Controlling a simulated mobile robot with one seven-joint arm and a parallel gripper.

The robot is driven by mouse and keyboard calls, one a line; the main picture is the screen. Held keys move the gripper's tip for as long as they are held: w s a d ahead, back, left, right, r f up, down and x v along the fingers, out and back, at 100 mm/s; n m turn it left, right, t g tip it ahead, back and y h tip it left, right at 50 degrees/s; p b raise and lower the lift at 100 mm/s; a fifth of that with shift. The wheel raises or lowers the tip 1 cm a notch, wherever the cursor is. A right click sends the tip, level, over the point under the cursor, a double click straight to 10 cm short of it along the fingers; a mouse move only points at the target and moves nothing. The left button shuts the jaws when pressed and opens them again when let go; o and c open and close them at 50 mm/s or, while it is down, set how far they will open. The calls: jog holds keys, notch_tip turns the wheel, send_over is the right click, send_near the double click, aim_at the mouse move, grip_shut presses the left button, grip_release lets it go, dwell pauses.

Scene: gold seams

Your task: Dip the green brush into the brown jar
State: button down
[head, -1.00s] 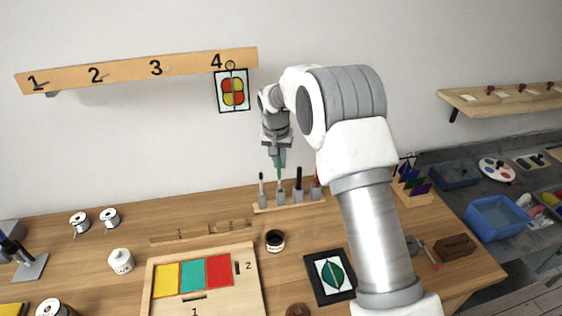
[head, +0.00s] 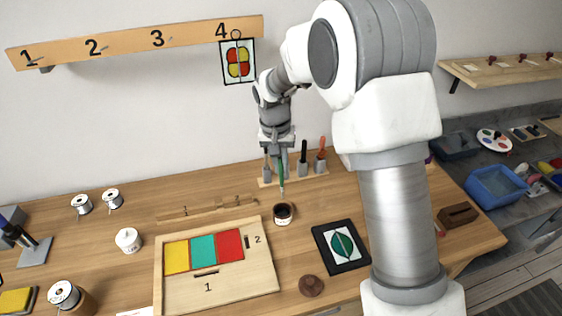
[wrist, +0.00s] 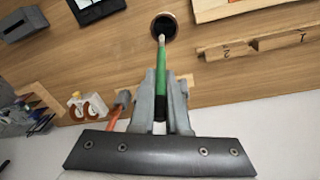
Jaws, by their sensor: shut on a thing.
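My gripper (head: 281,158) is shut on the green brush (head: 281,176) and holds it upright, tip down, above the table. In the wrist view the green brush (wrist: 160,78) sits between the fingers of my gripper (wrist: 161,80), its pale tip pointing at the jar. The brown jar (head: 283,213) stands open on the table with a dark opening and a white label. It also shows in the wrist view (wrist: 164,26). The brush tip is just above and behind the jar in the head view; I cannot tell whether it is over the opening.
A brush rack (head: 310,177) with more brushes stands behind the jar. A wooden tray (head: 190,296) with coloured panes lies left, and a black-framed leaf panel (head: 341,245) lies right. A round brown lid (head: 311,286) is in front. A white jar (head: 128,240) stands left.

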aim_at(283, 186)
jog(key=shift+f+b, duration=0.8)
jog(key=shift+f, duration=0.6)
jog(key=b, duration=0.1)
jog(key=s+t+b, duration=0.1)
jog(key=b, duration=0.1)
jog(key=shift+d+f, duration=0.1)
jog(key=shift+f, duration=0.15)
jog(key=shift+s+d+t+y+b, duration=0.1)
jog(key=shift+s+t+y+b, duration=0.25)
jog(key=shift+b, duration=0.9)
jog(key=shift+r, duration=0.15)
jog(key=shift+r+t, duration=0.1)
jog(key=shift+t, duration=0.15)
jog(key=shift+b, duration=0.35)
jog(key=shift+f+b, duration=1.25)
jog(key=shift+f, duration=0.45)
jog(key=shift+f+b, duration=0.6)
jog(key=shift+r, duration=0.1)
